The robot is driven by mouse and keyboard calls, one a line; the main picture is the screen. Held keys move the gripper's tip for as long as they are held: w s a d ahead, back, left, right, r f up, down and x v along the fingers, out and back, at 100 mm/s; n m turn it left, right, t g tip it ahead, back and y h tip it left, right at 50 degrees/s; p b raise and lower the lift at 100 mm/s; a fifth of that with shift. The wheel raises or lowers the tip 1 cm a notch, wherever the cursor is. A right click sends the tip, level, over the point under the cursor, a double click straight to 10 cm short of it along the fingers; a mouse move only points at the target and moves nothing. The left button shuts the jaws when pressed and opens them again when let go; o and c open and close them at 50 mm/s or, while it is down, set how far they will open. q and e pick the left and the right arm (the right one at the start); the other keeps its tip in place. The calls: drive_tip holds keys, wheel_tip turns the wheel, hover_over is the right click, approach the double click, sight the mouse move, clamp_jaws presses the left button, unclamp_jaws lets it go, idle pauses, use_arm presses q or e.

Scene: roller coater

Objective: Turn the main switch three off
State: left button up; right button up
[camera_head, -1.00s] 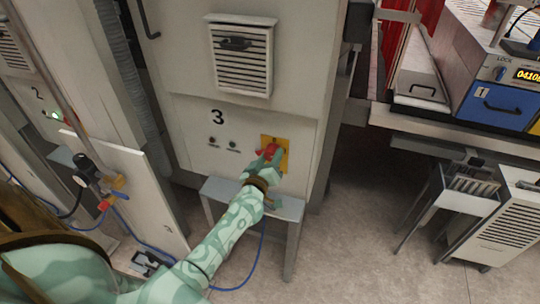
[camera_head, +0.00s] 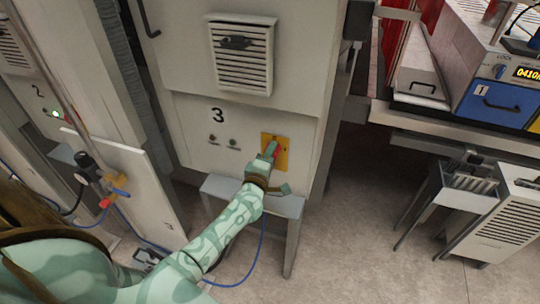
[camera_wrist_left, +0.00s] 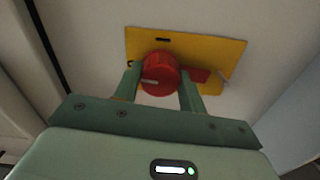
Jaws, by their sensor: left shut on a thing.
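Main switch three is a red rotary knob (camera_wrist_left: 158,75) on a yellow plate (camera_head: 284,157), below the black number 3 on a grey cabinet panel (camera_head: 195,120). In the left wrist view the plate (camera_wrist_left: 215,53) lies behind the knob, and a red part juts out to the right past the right finger. My left gripper (camera_head: 271,152) is shut on the knob, with one green finger on each side of it. In the head view the gripper hides most of the knob. My right gripper is not in view.
A vented cover (camera_head: 242,58) sits above the panel. A small grey shelf (camera_head: 285,206) juts out beneath the switch. A blue-fronted unit (camera_head: 490,103) and a grey rack stand at right. The floor between is clear.

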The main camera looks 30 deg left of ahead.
use_arm(q)
drive_tip(key=shift+n, duration=0.9)
drive_tip(key=o, duration=1)
drive_tip(key=v, duration=1.6)
drive_tip(key=shift+s+a+f, duration=0.1)
drive_tip(key=shift+s, duration=0.1)
